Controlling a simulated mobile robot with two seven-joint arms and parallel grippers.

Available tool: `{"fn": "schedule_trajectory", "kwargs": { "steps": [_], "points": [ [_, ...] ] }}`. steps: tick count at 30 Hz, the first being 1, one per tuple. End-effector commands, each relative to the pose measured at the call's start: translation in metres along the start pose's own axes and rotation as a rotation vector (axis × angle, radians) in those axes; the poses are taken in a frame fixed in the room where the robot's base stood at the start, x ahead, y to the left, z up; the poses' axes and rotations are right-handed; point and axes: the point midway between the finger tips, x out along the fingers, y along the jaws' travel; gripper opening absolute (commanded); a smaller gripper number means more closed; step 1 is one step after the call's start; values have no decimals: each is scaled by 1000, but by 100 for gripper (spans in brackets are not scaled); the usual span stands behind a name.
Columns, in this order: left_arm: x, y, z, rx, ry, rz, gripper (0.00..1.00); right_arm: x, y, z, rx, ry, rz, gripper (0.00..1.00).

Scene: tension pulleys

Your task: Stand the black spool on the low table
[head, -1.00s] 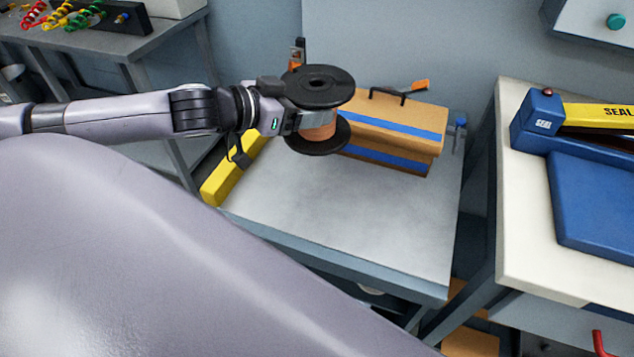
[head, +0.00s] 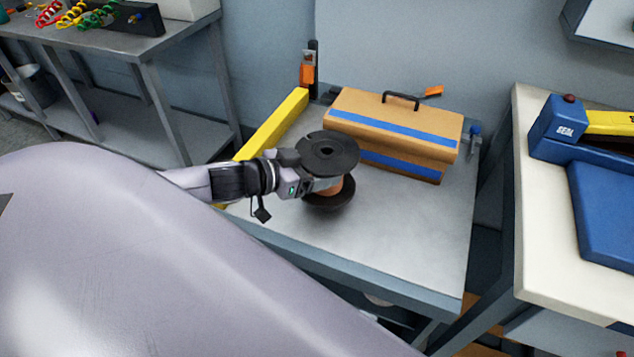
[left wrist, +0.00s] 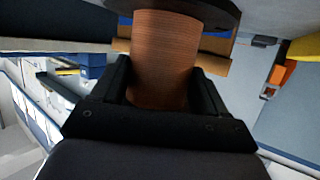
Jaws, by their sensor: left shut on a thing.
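The black spool (head: 327,150) has two black flanges and a copper-brown wound core. My left gripper (head: 322,184) is shut on that core, between the flanges. The spool is upright, its upper flange facing up. It is over the front-left part of the low grey table (head: 400,235); I cannot tell whether its lower flange touches the top. In the left wrist view the copper core (left wrist: 165,60) sits between both fingers, with a dark flange above it. My right gripper is not in view.
A tan toolbox (head: 395,125) with blue stripes stands at the table's back. A yellow bar (head: 272,125) lies along the left edge. A white bench (head: 545,230) with a blue sealer (head: 560,130) is at right. The table's front right is clear.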

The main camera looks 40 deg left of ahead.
Motion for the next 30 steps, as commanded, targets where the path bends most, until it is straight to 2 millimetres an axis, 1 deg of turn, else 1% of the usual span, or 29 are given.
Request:
{"fn": "schedule_trajectory", "kwargs": {
  "steps": [1, 4, 9, 12, 23, 24, 25, 26, 30],
  "points": [
    [1, 0, -1, 1, 7, 2, 13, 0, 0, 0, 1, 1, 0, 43],
    [3, 0, 6, 1, 5, 1, 13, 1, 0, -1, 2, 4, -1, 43],
    [12, 0, 30, -1, 4, 0, 13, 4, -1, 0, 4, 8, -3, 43],
    [15, 1, 39, 0, 5, 2, 13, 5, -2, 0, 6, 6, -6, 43],
    [16, 0, 42, 1, 5, 1, 13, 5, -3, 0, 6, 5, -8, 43],
    [16, 0, 44, 0, -1, 0, 84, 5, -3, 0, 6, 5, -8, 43],
    [16, 0, 44, 0, -1, 0, 93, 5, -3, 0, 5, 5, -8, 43],
    [16, 0, 44, 0, -1, 0, 100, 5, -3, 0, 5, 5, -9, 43],
    [16, 0, 44, 0, -1, 0, 100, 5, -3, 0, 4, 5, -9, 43]
  ]
}}
